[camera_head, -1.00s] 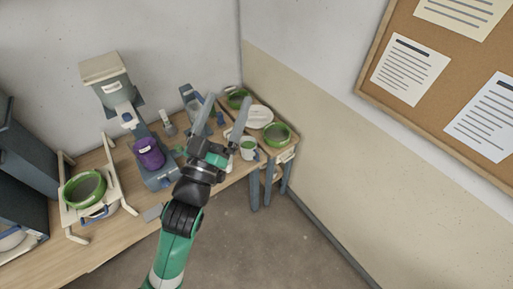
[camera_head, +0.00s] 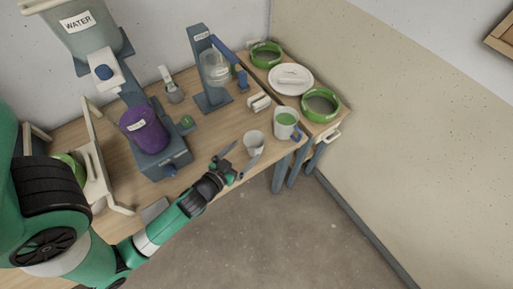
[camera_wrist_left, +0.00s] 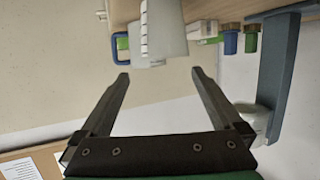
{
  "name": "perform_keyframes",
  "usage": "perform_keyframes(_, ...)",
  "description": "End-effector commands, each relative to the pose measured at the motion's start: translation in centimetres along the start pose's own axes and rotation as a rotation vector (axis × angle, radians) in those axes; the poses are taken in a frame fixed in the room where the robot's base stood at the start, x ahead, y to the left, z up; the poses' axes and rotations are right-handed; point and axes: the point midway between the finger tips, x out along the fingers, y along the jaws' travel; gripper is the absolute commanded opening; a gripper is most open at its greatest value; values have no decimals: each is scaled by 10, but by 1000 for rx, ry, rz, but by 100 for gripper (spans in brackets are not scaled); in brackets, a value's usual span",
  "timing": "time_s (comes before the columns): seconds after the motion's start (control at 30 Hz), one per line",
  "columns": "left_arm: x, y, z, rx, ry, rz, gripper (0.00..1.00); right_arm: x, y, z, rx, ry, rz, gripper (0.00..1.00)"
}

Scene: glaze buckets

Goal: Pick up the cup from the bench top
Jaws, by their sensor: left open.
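A small white cup (camera_head: 254,143) stands upright on the wooden bench top (camera_head: 205,135) near its front edge. A larger white measuring cup (camera_head: 286,122) with green contents and a blue handle stands just right of it. My left gripper (camera_head: 242,159) is open and empty. Its fingers point at the small cup from the front left. In the wrist view a pale cup (camera_wrist_left: 165,30) shows upside down beyond the open fingers (camera_wrist_left: 159,75), with a gap between. The green and blue handle at its left seems to belong to the measuring cup behind. My right gripper is not in view.
A purple bucket (camera_head: 143,130) sits on a grey-blue stand below the water dispenser (camera_head: 85,35). A blue stand (camera_head: 200,68) rises behind the cups. Green-rimmed bowls (camera_head: 321,105) and a white plate (camera_head: 290,79) sit at the right end. Open floor lies in front.

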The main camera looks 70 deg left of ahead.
Motion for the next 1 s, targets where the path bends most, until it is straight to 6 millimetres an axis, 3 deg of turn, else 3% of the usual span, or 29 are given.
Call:
perform_keyframes(0.03, 1, -3, 16, 0, -9, -7, 100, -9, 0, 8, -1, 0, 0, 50)
perform_keyframes(0.07, 1, -4, 18, -1, -11, -11, 100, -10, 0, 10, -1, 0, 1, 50)
perform_keyframes(0.3, 7, -7, 16, -3, -7, -18, 100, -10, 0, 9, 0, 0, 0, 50)
perform_keyframes(0.6, 59, -8, 16, -4, -6, -17, 100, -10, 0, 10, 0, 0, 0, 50)
perform_keyframes(0.87, 72, -8, 16, -4, -8, -17, 100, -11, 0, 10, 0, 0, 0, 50)
perform_keyframes(1.0, 95, -10, 14, -5, -6, -17, 100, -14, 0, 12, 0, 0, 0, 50)
